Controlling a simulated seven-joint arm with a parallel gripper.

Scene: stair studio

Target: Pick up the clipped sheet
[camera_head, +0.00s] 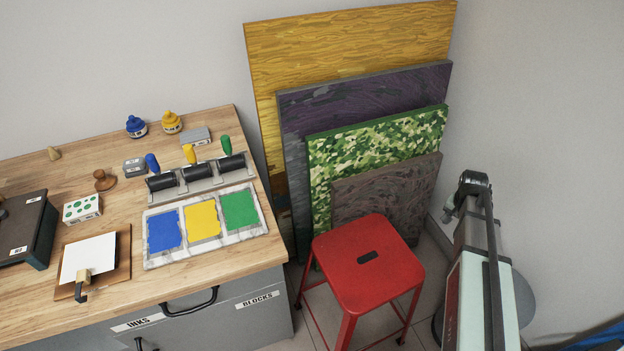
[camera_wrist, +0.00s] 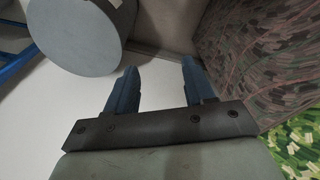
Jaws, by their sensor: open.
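The clipped sheet (camera_head: 89,258) is a white sheet lying on a brown board (camera_head: 122,272) at the left front of the wooden worktop. A tan clip with a dark hooked end (camera_head: 82,281) sits at its front edge. My gripper shows in the wrist view (camera_wrist: 158,92), with two blue fingers apart and nothing between them. It is away from the worktop, near the leaning panels and a grey round object. The head view shows my arm at the right but not clearly the fingers. The sheet is not in the wrist view.
A tray of blue, yellow and green ink (camera_head: 148,262) lies right of the board, with rollers on a rack (camera_head: 200,190) behind. A dark box (camera_head: 24,232) stands left. A red stool (camera_head: 368,262) and several leaning panels (camera_head: 350,50) stand between the worktop and my arm.

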